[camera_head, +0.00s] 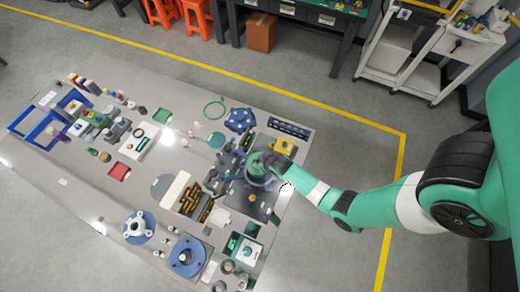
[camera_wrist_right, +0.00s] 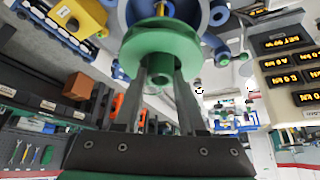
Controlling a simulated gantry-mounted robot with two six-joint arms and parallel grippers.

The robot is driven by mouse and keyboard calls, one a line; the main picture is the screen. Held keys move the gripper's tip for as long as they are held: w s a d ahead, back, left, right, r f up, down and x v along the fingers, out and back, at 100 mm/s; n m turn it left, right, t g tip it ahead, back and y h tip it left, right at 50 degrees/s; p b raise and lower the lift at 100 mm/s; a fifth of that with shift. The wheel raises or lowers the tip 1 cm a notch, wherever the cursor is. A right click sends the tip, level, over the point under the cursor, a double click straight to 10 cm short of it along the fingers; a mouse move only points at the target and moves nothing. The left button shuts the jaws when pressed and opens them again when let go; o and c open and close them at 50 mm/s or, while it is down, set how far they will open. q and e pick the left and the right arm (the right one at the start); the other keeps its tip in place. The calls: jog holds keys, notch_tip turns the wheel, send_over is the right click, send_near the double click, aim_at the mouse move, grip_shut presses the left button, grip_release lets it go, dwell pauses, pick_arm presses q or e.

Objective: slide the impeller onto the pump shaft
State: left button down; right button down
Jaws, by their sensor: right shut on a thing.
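The green impeller (camera_wrist_right: 150,42) is a round disc with a short hub, between the fingertips of my right gripper (camera_wrist_right: 160,62), which is shut on it. In the head view the impeller (camera_head: 256,164) shows at the right end of the workbench, with my right gripper (camera_head: 268,166) at its right side. A brass-coloured pump shaft (camera_wrist_right: 161,9) shows just beyond the disc, roughly in line with its middle, inside a blue-grey round pump housing (camera_wrist_right: 190,10). I cannot tell whether the shaft enters the bore. The left gripper is not in view.
A yellow block (camera_head: 284,146) stands close behind the gripper; it shows as a yellow part (camera_wrist_right: 82,16) in the wrist view. Dark display units (camera_wrist_right: 290,60) stand to the right there. A blue flange (camera_head: 187,256) and a white tray (camera_head: 176,190) lie farther left on the crowded bench (camera_head: 95,190).

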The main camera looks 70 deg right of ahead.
notch_tip(320, 180, down, 4)
jog(key=b, duration=0.3)
jog(key=shift+b, duration=0.4)
jog(key=shift+s+a, duration=0.1)
jog(key=shift+s, duration=0.05)
dwell(0.7)
jog(key=shift+f+b, duration=0.55)
jog(key=shift+f, duration=0.2)
jog(key=shift+c, duration=2)
grip_release()
